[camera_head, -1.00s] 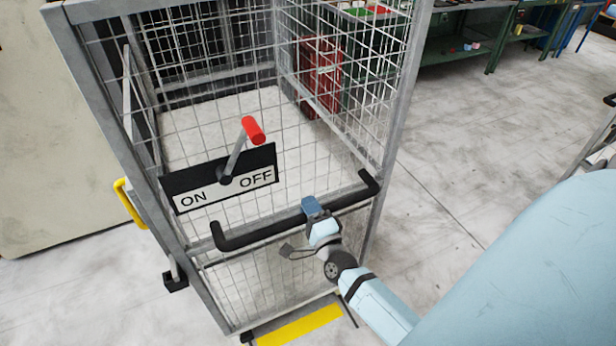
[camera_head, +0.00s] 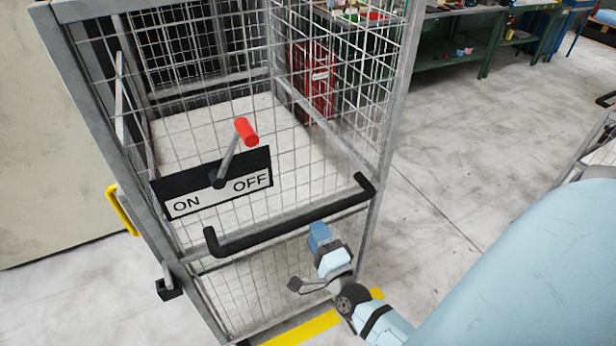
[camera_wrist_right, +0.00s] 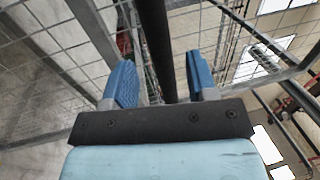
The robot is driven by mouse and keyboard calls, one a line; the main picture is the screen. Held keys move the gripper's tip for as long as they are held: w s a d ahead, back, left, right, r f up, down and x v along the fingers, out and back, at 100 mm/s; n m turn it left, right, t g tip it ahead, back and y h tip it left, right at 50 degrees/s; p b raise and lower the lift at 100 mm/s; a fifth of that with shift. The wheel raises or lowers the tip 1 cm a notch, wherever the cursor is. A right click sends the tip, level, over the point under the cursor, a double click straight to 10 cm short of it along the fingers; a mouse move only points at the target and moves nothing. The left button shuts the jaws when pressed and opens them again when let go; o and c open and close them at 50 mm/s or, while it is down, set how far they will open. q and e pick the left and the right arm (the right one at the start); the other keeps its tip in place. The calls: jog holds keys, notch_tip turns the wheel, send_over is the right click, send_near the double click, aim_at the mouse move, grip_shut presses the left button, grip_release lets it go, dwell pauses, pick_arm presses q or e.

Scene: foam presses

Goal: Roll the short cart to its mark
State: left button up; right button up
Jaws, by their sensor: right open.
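The cart (camera_head: 376,140) is a grey wire-mesh cage that fills the left and middle of the head view. Its black handle bar (camera_head: 295,219) runs across the near side. Above the bar, an ON/OFF plate (camera_head: 250,183) carries a lever with a red knob (camera_head: 246,132), slanted up and right. My right gripper (camera_head: 318,234) is open and empty, just below and in front of the bar. In the right wrist view, the bar (camera_wrist_right: 157,45) shows in the gap between its blue fingers. A yellow strip (camera_head: 310,328) shows on the floor at the cart's near bottom edge. My left gripper is out of view.
A pale wall or panel (camera_head: 50,150) stands left of the cart. Green workbenches (camera_head: 455,50) stand at the back right, and a dark red crate (camera_head: 313,84) shows through the mesh. Another metal frame (camera_head: 600,150) is at the right edge. The floor right of the cart is clear.

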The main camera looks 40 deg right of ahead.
jog(key=b+v, duration=0.1)
jog(key=v, duration=0.6)
dwell(0.4)
jog(key=s+a+f+n+g+y+p, duration=0.1)
jog(key=a+f+n+g+y, duration=0.3)
jog(key=n, duration=0.8)
jog(key=s+a+f+n+g+y+p, duration=0.2)
jog(key=a+f+n+g+y, duration=0.1)
jog(key=a+n, duration=0.5)
notch_tip(320, 180, down, 3)
jog(key=n+g, duration=0.1)
jog(key=n, duration=0.2)
jog(key=shift+s+r+n+g+y, duration=0.2)
jog(key=shift+r+n+g+y, duration=0.1)
jog(key=shift+n+y, duration=0.1)
